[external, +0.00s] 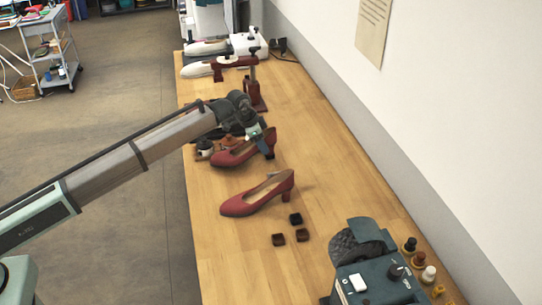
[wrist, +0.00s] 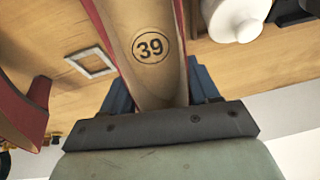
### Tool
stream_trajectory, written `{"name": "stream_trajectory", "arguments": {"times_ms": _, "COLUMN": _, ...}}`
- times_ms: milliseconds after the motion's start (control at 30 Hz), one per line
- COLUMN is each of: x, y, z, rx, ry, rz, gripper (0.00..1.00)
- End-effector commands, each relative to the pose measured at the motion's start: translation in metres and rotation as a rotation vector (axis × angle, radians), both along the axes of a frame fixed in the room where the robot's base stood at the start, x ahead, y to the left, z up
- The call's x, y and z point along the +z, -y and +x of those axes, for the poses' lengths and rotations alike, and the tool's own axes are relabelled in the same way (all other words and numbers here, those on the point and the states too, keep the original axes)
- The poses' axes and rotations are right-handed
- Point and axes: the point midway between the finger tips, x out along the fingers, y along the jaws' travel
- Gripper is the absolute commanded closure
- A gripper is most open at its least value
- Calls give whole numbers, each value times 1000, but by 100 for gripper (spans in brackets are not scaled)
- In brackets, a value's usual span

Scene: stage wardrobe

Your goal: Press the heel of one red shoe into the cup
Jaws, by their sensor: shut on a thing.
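Two red high-heeled shoes show in the external view. My gripper (external: 264,140) is shut on the back part of the farther red shoe (external: 232,157). Its blue fingers (wrist: 160,88) lie on both sides of that shoe in the wrist view, where a tan surface marked 39 (wrist: 152,70) shows. I cannot tell whether this shoe touches the table. The nearer red shoe (external: 243,207) stands free, its heel at the right; part of a red shoe (wrist: 22,112) also shows at the wrist view's left edge. I cannot make out the cup with certainty.
A dark red stand with a post (external: 253,92) is behind my gripper. White shoe forms (external: 197,69) lie at the far end. Small dark blocks (external: 278,240) are in front of the nearer shoe. A dark machine (external: 375,272) stands front right; the wall bounds the right side.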

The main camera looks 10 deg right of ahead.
Motion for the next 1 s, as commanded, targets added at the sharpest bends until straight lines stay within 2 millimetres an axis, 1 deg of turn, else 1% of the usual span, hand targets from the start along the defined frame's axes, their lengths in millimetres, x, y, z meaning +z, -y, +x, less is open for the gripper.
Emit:
{"name": "stream_trajectory", "arguments": {"times_ms": 867, "x": -13, "y": 0, "z": 0, "rx": 0, "ry": 1, "rz": -1, "gripper": 74}}
{"name": "stream_trajectory", "arguments": {"times_ms": 900, "x": -13, "y": 0, "z": 0, "rx": 0, "ry": 1, "rz": -1, "gripper": 37}}
{"name": "stream_trajectory", "arguments": {"times_ms": 1000, "x": -13, "y": 0, "z": 0, "rx": 0, "ry": 1, "rz": -1, "gripper": 27}}
